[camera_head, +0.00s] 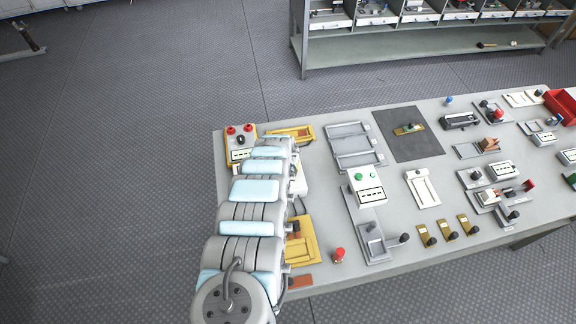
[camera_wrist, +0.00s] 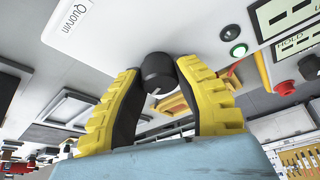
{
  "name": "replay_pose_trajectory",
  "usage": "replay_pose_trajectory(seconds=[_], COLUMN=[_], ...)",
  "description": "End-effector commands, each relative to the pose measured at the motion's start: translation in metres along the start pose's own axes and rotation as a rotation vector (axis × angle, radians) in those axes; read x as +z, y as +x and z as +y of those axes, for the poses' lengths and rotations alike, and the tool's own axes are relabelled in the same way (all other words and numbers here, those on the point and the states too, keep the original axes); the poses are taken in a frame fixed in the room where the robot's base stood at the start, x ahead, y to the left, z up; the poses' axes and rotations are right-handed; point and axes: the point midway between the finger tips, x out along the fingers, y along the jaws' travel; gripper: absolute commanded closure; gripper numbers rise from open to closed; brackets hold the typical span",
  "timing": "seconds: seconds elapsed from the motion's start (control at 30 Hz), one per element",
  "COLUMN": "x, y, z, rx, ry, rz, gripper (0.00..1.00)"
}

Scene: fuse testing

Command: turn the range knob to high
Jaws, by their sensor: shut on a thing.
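The range knob (camera_wrist: 158,72) is a round black knob on the face of a white instrument (camera_wrist: 130,25) labelled "Quorvin", in the wrist view. A pale mark shows at the knob's lower edge; I cannot read which setting it points to. My gripper (camera_wrist: 161,76) has yellow ribbed fingers with dark pads, one on each side of the knob, and is shut on it. In the head view my arm covers the gripper and knob; a white instrument (camera_head: 301,178) shows partly behind the arm.
On the table (camera_head: 310,218), a yellow-edged box with red buttons (camera_head: 240,143) sits left of my arm. Grey trays (camera_head: 354,146) and a white box (camera_head: 367,187) lie to the right.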

Motion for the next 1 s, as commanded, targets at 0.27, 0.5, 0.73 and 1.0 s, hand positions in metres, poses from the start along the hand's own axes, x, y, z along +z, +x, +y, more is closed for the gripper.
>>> replay_pose_trajectory(seconds=[0.27, 0.5, 0.73, 1.0], x=[0.001, 0.0, -0.001, -0.001], y=[0.001, -0.001, -0.01, -0.027], z=[0.0, 0.0, 0.002, -0.001], rx=[0.0, 0.0, 0.005, 0.001], ry=[0.0, 0.0, -0.001, -0.001], rz=[-0.001, -0.001, 0.0, -0.001], gripper=[0.38, 0.38, 0.38, 0.38])
